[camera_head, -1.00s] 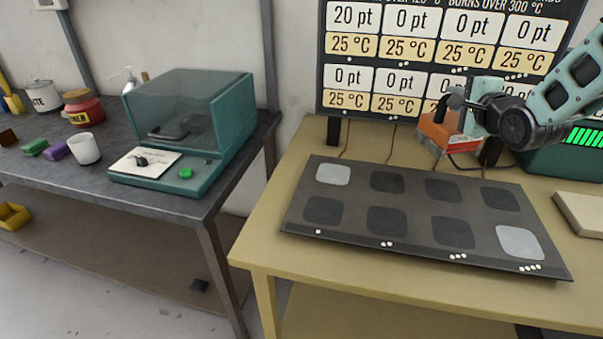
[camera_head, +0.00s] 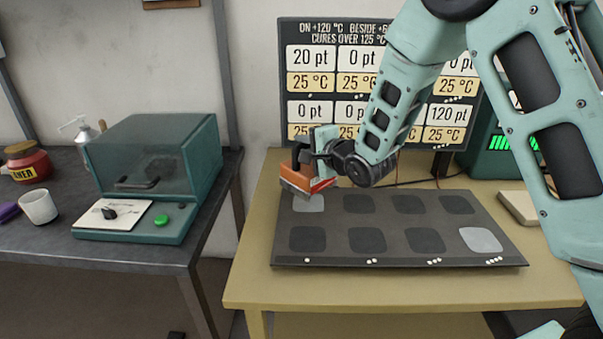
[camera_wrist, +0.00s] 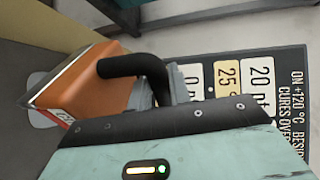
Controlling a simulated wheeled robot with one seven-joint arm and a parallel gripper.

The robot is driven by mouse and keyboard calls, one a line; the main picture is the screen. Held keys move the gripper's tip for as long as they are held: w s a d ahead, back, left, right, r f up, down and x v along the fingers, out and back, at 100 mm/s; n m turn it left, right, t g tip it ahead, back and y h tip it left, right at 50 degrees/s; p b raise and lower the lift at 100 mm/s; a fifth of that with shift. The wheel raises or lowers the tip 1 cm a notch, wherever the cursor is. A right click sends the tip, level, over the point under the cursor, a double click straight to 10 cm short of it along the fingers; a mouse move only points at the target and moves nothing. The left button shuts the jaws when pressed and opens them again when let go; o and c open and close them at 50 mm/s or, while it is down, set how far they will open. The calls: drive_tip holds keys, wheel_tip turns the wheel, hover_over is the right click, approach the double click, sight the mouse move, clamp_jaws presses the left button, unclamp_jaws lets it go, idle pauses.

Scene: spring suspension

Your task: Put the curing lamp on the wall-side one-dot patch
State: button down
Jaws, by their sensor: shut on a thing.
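The curing lamp (camera_head: 303,179) is an orange block with a pale lower edge and a black curved handle. My gripper (camera_head: 322,148) is shut on it by the handle and holds it at the back left of the dark panel (camera_head: 400,260). The wall-side one-dot patch (camera_head: 312,204) is light grey, and the lamp hides its back part. The lamp looks tilted and just above it; I cannot tell whether they touch. In the wrist view the lamp (camera_wrist: 92,80) fills the left side, with a light patch (camera_wrist: 40,115) partly showing beyond it.
A sign board (camera_head: 330,85) stands behind the panel. The other patches are bare; the front right one (camera_head: 480,240) is light too. A teal glass-topped box (camera_head: 150,165) stands on the left bench. A pale slab (camera_head: 518,207) lies right of the panel.

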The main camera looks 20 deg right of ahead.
sight(305, 166)
drive_tip(key=shift+f+p, duration=0.35)
drive_tip(key=shift+f, duration=2.35)
drive_tip(key=shift+f, duration=0.2)
drive_tip(key=c, duration=1.3)
unclamp_jaws()
drive_tip(key=shift+r, duration=0.1)
